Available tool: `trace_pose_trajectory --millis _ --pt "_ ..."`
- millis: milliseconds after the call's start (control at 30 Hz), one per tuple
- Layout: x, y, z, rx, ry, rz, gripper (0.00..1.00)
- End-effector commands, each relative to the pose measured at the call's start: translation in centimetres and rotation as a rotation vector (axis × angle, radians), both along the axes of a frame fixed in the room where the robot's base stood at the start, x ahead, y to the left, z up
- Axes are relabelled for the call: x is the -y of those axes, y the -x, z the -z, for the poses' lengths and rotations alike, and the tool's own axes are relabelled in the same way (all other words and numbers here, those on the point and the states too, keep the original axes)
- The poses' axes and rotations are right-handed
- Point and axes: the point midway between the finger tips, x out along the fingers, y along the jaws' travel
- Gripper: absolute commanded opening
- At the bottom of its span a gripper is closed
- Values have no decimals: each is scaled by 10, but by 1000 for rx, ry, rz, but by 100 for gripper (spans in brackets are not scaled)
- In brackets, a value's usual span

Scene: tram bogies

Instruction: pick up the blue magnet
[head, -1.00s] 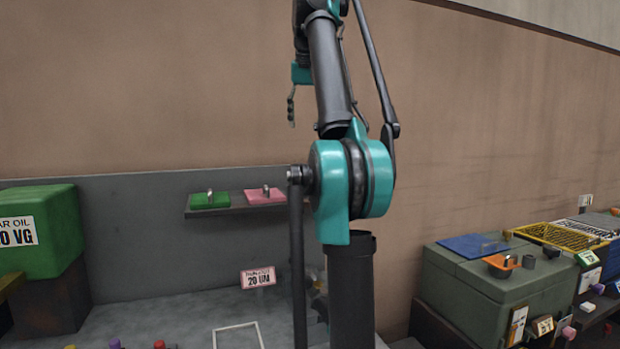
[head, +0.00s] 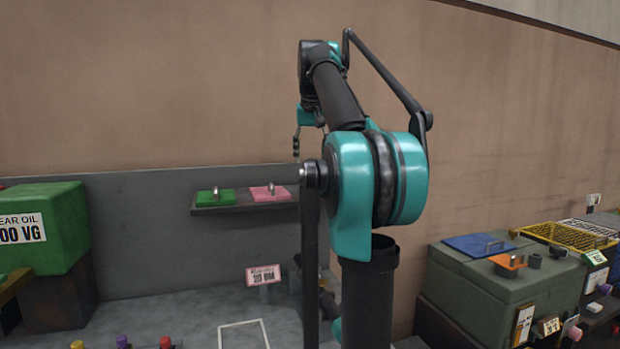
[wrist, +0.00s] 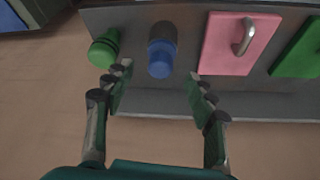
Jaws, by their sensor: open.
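The blue magnet (wrist: 160,60) shows in the wrist view as a short blue cylinder with a dark grey part behind it, on the grey shelf. My gripper (wrist: 159,72) is open, one finger on each side of the magnet, with gaps on both sides. The fingers point toward the shelf, and I cannot tell whether their tips are level with the magnet. In the head view my gripper (head: 297,145) is partly visible above the shelf's right part. The magnet is not visible there; my arm covers that area.
A green knob-like piece (wrist: 104,48) stands close beside the left finger. A pink plate with a metal handle (wrist: 240,43) lies close to the right finger, with a green handled plate (wrist: 300,52) beyond it. The shelf (head: 245,206) is narrow and mounted on a grey panel.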

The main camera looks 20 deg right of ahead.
Motion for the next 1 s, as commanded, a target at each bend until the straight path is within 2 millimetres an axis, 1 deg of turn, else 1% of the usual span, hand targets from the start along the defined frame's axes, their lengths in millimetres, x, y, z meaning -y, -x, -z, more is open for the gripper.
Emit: trace_pose_trajectory --millis 133,300,400,500,700,767,1000 --pt "1 -5 11 0 0 0 56" --pt "3 -14 34 0 0 0 56" --pt "4 -18 44 0 0 0 56" --pt "5 -20 48 0 0 0 56" --pt "5 -20 48 0 0 0 56" --pt "5 -20 48 0 0 0 50" --pt "5 -20 48 0 0 0 20"
